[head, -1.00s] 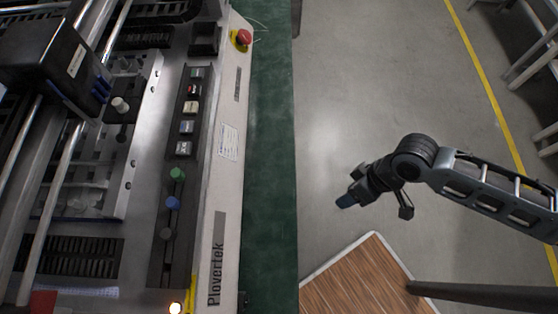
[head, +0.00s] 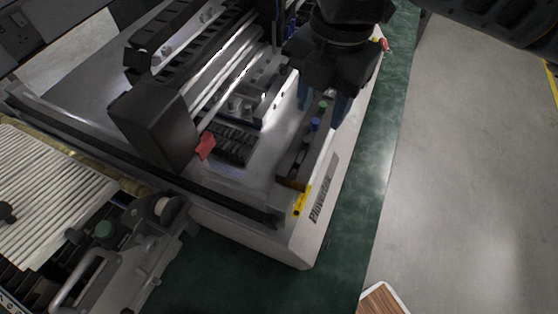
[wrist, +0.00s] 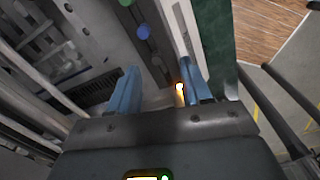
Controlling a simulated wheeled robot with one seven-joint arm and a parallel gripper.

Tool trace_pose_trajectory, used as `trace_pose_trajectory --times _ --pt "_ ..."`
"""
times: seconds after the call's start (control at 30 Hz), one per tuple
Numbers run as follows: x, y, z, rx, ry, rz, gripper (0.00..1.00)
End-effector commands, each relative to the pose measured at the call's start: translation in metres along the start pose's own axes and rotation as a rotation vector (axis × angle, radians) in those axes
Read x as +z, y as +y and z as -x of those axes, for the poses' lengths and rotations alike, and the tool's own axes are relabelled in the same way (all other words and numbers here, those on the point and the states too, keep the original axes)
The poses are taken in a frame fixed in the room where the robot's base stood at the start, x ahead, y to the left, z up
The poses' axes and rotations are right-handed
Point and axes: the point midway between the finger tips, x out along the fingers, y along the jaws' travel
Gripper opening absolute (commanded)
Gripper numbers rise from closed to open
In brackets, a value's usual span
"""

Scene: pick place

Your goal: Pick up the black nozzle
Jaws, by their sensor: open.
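My gripper (head: 322,106) is open, with its two blue fingers pointing down over the dark nozzle strip on the machine. In the wrist view the spread fingers (wrist: 160,86) show with nothing held between them. A blue nozzle (head: 315,124) and a green nozzle (head: 323,105) stand in the strip; the blue one (wrist: 144,31) also shows in the wrist view. The black nozzle (head: 307,140) appears as a small dark shape just past the blue one, hard to tell from the dark strip. I see no contact between my fingers and any nozzle.
A black box-shaped machine head (head: 152,127) and metal rails stand left of the strip. A red part (head: 205,146) is beside the box. The green bench edge (head: 350,215) runs along the right, with open floor (head: 465,170) beyond. A feeder assembly (head: 105,250) is at lower left.

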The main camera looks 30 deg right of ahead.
Motion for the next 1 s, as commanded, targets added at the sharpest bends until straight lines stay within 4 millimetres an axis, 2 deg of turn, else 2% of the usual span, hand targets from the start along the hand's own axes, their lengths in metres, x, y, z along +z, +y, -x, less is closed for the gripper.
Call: trace_pose_trajectory --times 0.07,0.17,0.47,0.7,0.8,1.0 --pt "-0.005 0.004 0.008 0.004 -0.009 0.047 0.48" --pt "-0.007 0.004 0.006 0.003 -0.012 0.068 0.48" --pt "-0.006 0.004 -0.025 0.003 -0.011 0.064 0.48" --pt "-0.005 0.004 -0.058 0.003 -0.009 0.063 0.48" --pt "-0.004 0.004 -0.065 0.004 -0.011 0.064 0.48" --pt "-0.004 0.004 -0.067 0.004 -0.012 0.064 0.48"
